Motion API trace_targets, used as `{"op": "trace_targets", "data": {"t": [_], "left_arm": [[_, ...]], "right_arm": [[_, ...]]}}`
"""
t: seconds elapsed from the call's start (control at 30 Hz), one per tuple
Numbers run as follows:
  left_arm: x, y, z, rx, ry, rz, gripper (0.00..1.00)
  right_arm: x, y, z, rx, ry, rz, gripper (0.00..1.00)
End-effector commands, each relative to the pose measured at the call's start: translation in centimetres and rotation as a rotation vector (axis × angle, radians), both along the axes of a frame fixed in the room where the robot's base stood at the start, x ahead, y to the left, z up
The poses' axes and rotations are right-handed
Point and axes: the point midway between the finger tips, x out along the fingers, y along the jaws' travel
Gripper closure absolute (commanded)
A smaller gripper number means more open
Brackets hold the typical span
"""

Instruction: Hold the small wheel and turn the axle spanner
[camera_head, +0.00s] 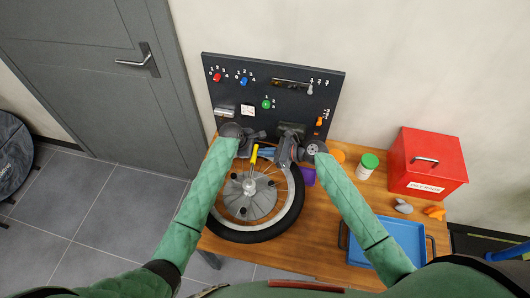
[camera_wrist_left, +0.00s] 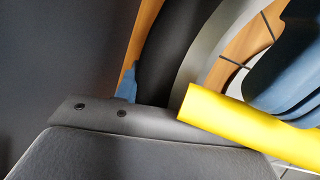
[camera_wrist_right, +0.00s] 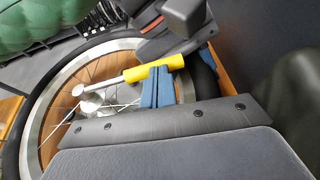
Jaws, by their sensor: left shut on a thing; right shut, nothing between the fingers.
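The small wheel (camera_head: 297,207), with a black tyre and grey hub disc, lies flat on the wooden table. The axle spanner (camera_head: 253,158) has a yellow handle that runs from the hub toward the wheel's far edge; the handle also shows in the right wrist view (camera_wrist_right: 150,67). My left gripper (camera_head: 250,142) is at the far edge of the wheel and appears shut on its tyre or rim; the contact is partly hidden. My right gripper (camera_head: 266,153) is shut and empty, its blue fingertips (camera_wrist_right: 155,87) beside the yellow handle, perhaps touching it.
A dark tool board (camera_head: 270,90) stands behind the wheel. To the right are a green-lidded jar (camera_head: 368,165), a red box (camera_head: 428,160), a blue tray (camera_head: 385,240) and a purple item (camera_head: 308,176). Both grippers are close together over the wheel's far side.

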Motion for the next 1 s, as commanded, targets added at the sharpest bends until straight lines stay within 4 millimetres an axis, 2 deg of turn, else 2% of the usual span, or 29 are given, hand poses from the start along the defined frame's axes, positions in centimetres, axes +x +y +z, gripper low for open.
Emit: {"op": "trace_targets", "data": {"t": [0.17, 0.6, 0.8, 1.0], "left_arm": [[0.0, -0.1, 0.0, -0.002, 0.001, 0.001, 1.0], [0.0, 0.0, 0.0, -0.002, 0.001, 0.002, 1.0], [0.0, 0.0, 0.0, -0.002, 0.001, 0.002, 1.0], [0.0, 0.0, 0.0, -0.002, 0.001, 0.002, 1.0]], "right_arm": [[-0.5, -2.3, 0.7, -0.003, 0.0, -0.001, 1.0], [-2.5, -9.9, 3.7, -0.004, 0.001, 0.0, 1.0], [-3.0, -11.9, 4.5, -0.003, 0.001, 0.0, 1.0], [-3.1, -12.5, 4.8, -0.002, 0.001, 0.0, 1.0]]}}
